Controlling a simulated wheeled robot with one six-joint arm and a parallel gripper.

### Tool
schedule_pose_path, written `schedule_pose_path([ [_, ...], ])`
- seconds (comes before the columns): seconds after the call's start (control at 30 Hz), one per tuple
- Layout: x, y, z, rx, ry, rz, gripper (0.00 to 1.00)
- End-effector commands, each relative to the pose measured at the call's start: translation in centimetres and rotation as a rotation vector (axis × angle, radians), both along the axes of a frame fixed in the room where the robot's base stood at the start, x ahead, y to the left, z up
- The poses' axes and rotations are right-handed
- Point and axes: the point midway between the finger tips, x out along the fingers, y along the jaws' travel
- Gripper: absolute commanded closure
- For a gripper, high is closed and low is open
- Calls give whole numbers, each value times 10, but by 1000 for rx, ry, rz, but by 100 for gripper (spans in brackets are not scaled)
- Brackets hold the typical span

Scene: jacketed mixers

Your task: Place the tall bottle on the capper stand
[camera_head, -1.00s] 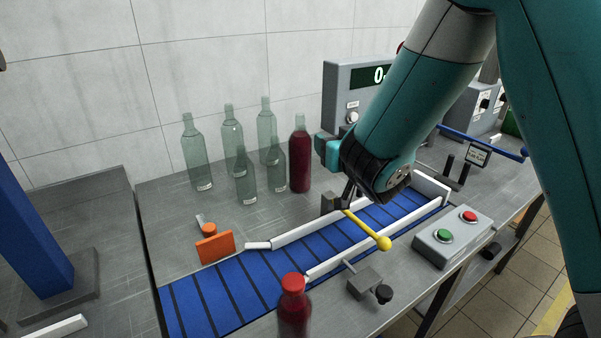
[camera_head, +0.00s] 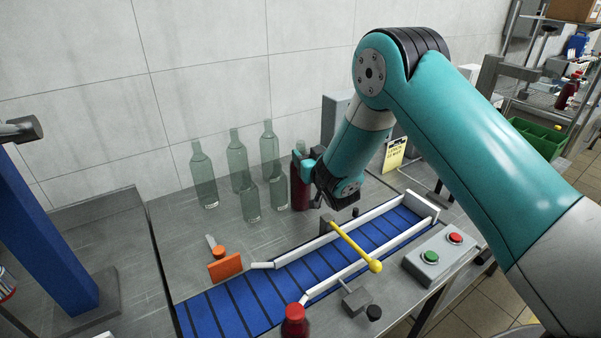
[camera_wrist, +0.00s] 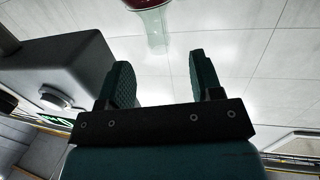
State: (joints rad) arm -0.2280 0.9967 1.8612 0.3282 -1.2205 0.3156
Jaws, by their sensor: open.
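A tall bottle of dark red liquid with a clear, uncapped neck (camera_head: 299,193) stands upright at the right end of a group of empty glass bottles. My gripper (camera_head: 303,167) is at its upper part, partly covering it. In the wrist view my gripper (camera_wrist: 163,75) is open, with nothing between its fingers. The bottle's glass neck (camera_wrist: 155,30) shows beyond the fingertips, with a little red at the top edge. I cannot tell whether a finger touches it. No capper stand can be made out for certain; a blue column (camera_head: 50,235) stands at the left.
Several empty green-tinted bottles (camera_head: 239,170) stand close left of the red one. A blue conveyor (camera_head: 240,300) with white rails and a yellow-knobbed lever (camera_head: 375,266) runs in front. A red-capped bottle (camera_head: 294,322) is at the near edge. A button box (camera_head: 438,255) is at right.

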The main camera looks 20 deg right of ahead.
Motion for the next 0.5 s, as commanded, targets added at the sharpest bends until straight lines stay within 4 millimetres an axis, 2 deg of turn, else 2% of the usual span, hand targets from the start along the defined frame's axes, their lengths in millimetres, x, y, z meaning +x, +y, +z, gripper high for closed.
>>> schedule_pose_path([
  [0.27,18,1,3,0,1,-1,40],
  [0.5,50,4,2,0,0,0,40],
])
